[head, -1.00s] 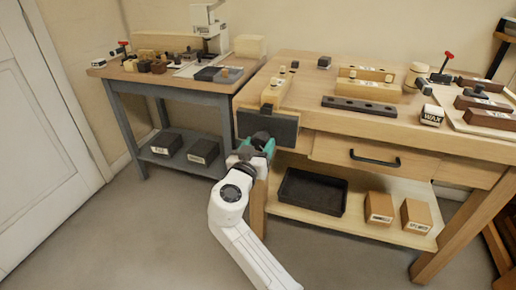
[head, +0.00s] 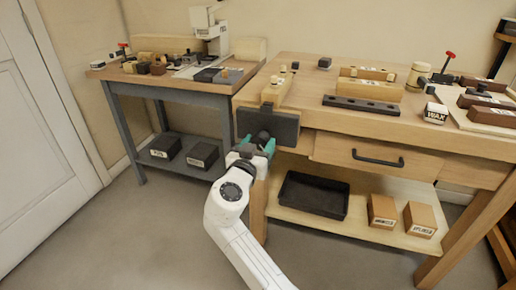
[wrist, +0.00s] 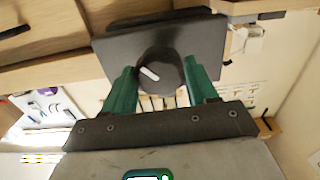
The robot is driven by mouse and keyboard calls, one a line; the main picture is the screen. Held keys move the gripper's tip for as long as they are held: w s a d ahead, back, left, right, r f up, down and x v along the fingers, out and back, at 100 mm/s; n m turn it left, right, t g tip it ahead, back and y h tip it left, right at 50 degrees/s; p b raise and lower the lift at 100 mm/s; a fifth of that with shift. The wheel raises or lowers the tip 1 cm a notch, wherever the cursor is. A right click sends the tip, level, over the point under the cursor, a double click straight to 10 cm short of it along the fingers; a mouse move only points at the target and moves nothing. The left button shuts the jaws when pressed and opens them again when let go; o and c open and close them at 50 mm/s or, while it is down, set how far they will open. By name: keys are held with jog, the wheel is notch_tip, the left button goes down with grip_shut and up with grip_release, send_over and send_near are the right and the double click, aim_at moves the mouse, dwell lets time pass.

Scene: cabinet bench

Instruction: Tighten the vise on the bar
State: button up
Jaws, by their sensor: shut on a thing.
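The vise shows as a dark rectangular jaw plate (head: 284,127) on the front left end of the wooden bench. A round dark knob (head: 262,136) stands out from its front. In the wrist view the knob (wrist: 160,73) carries a short white mark, and the jaw plate (wrist: 205,45) is behind it. My gripper (head: 257,147) has its green fingers on either side of the knob and is shut on it; it also shows in the wrist view (wrist: 161,88). A light wooden piece (head: 274,91) lies on the bench top behind the plate. I cannot tell whether this is the bar or whether the plate touches it.
A black tray (head: 313,195) and two small brown boxes (head: 383,211) sit on the shelf below. A drawer with a dark handle (head: 378,159) is to the right. A grey side table (head: 113,84) stands at the left. The floor in front is clear.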

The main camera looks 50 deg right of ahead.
jog(key=shift+f+m+b, duration=0.1)
jog(key=shift+m+b, duration=0.8)
jog(key=shift+b, duration=0.85)
jog(key=shift+f+m+b, duration=0.1)
jog(key=shift+m+b, duration=1.4)
jog(key=shift+b, duration=1.55)
jog(key=shift+m+b, duration=1.3)
jog(key=shift+b, duration=1.1)
jog(key=shift+m+b, duration=0.6)
jog(key=shift+b, duration=0.35)
jog(key=o, duration=0.9)
